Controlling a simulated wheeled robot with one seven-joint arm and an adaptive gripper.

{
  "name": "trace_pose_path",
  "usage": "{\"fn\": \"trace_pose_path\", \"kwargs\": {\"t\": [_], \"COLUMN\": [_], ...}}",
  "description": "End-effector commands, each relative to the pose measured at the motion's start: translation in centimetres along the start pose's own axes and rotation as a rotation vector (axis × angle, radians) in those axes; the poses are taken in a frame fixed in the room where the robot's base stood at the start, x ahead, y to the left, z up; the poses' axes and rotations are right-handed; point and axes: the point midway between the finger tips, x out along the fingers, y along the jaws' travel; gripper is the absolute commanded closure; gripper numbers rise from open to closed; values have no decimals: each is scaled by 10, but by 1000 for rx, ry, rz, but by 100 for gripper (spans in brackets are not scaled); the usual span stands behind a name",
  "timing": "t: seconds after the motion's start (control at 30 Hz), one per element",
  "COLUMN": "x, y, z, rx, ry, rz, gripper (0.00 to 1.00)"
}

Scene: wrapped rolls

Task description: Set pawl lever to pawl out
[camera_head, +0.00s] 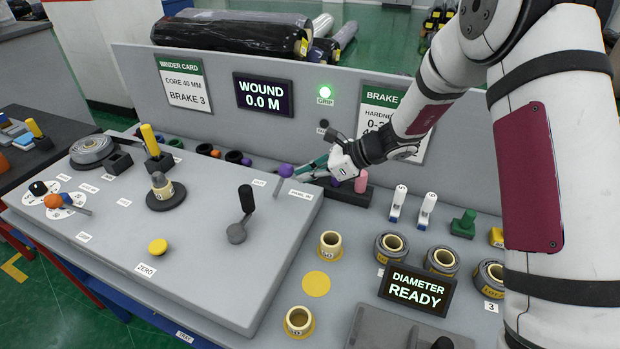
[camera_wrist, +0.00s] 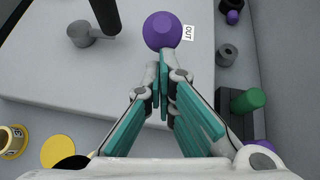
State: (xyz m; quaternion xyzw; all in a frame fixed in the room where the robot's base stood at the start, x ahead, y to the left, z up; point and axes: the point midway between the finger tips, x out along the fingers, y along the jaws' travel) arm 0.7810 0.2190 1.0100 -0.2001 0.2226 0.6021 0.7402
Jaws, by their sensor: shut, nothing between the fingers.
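The pawl lever has a purple knob (camera_head: 286,170) on a short grey stem, near the right back corner of the sloped grey panel. A small white label to its left in the head view is too small to read surely. In the wrist view the purple knob (camera_wrist: 162,31) is at the top centre, with a label (camera_wrist: 188,33) reading OUT beside it. My gripper (camera_head: 300,169) is just right of the knob in the head view. Its teal fingers (camera_wrist: 164,60) are shut and empty, with their tips at the knob's near edge. I cannot tell whether they touch it.
A black-handled crank (camera_head: 246,200) stands on the panel left of the lever. The upright board (camera_head: 220,120) is close behind. A pink peg (camera_head: 361,181) stands right of my gripper. Rings, rolls and a diameter display (camera_head: 417,289) occupy the table at the front right.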

Motion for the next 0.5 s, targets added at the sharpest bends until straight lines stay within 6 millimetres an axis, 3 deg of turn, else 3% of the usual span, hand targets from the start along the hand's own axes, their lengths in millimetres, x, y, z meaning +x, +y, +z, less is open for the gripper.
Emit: {"fn": "trace_pose_path", "kwargs": {"t": [0.5], "x": [29], "y": [-8], "z": [57], "rx": [26], "ry": [398], "rz": [47], "gripper": [100]}}
